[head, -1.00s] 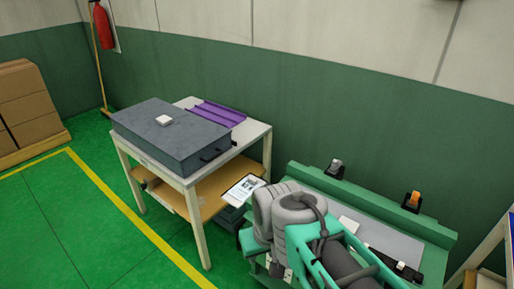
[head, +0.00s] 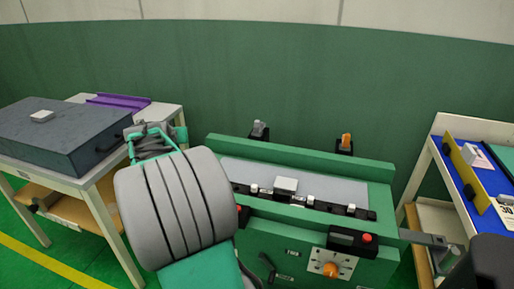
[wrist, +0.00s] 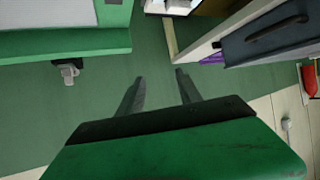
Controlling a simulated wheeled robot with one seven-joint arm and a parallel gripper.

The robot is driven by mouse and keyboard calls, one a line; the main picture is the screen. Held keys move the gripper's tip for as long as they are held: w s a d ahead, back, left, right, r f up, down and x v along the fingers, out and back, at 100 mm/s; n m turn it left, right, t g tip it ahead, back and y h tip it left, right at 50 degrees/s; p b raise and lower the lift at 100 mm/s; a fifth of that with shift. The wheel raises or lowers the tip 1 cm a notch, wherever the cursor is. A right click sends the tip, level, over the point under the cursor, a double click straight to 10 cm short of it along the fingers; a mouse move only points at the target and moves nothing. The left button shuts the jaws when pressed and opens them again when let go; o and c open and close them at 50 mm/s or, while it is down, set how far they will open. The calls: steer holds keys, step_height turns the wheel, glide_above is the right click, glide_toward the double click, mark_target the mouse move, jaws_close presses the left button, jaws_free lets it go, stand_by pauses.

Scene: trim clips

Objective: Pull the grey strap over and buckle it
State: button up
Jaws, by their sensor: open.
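A grey piece in a dark holder (head: 259,129), which looks like the grey strap's end, stands behind the green bench's back rail. It also shows in the wrist view, left of my fingers (wrist: 68,72). An orange piece in a similar holder (head: 346,142) stands to its right. Another red spot shows at the front left, partly hidden by my arm. My gripper (wrist: 158,78) is open and empty, apart from the grey piece; my arm partly hides it in the head view.
The green bench (head: 290,150) carries a dark rail with small clips and a white block (head: 286,185). A table with a dark case (head: 60,140) stands left. A blue-topped cart (head: 458,180) stands right. Green wall rises behind.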

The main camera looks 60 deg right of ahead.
mark_target(259, 121)
steer(key=s+d+f+m+g+h+b, duration=0.1)
steer(key=s+d+f+m+h+b, duration=0.1)
steer(key=s+d, duration=0.3)
steer(key=s+d+f+m+g+h+b, duration=0.1)
steer(key=s+d, duration=0.4)
steer(key=d, duration=0.8)
steer(key=s+d+f+m+g+h+b, duration=0.2)
steer(key=s+d+f+h+b, duration=0.3)
steer(key=d, duration=0.4)
steer(key=shift+d+f+m+b, duration=0.2)
steer(key=shift+d+m+b, duration=0.1)
steer(key=shift+d+b, duration=0.05)
steer(key=d, duration=0.4)
steer(key=w+d, duration=0.1)
steer(key=d, duration=0.1)
steer(key=shift+d+b, duration=0.25)
steer(key=shift+b, duration=0.15)
steer(key=shift+w+d+r, duration=0.15)
steer(key=shift+d, duration=0.3)
steer(key=shift+c, duration=0.4)
jaws_close()
